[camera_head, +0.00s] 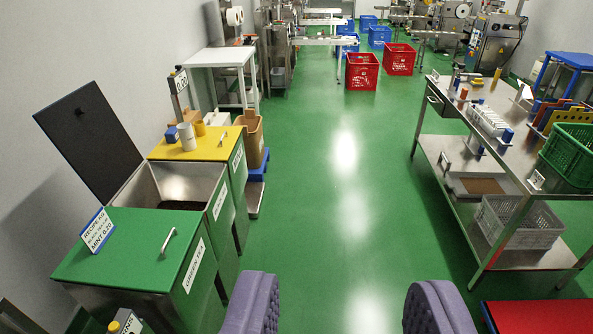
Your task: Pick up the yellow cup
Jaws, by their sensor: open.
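A small yellow cup (200,129) stands at the far left on the yellow lid (214,146) of a bin, beside a white cup (187,138). The white cup is nearer to the camera, and a small blue thing (172,134) is at its left. Another small yellow cylinder (497,73) is on the steel table at the right; it is too small to tell if it is a cup. My gripper (343,296) shows two purple padded fingers at the bottom edge, wide apart. It is open and empty, far from both yellow things.
A green-lidded bin (135,248) and an open bin with a raised black lid (88,143) line the left wall. The steel table (450,195) stands right, with a green crate (570,155). Red crates (361,72) stand far ahead. The green floor (335,190) between is clear.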

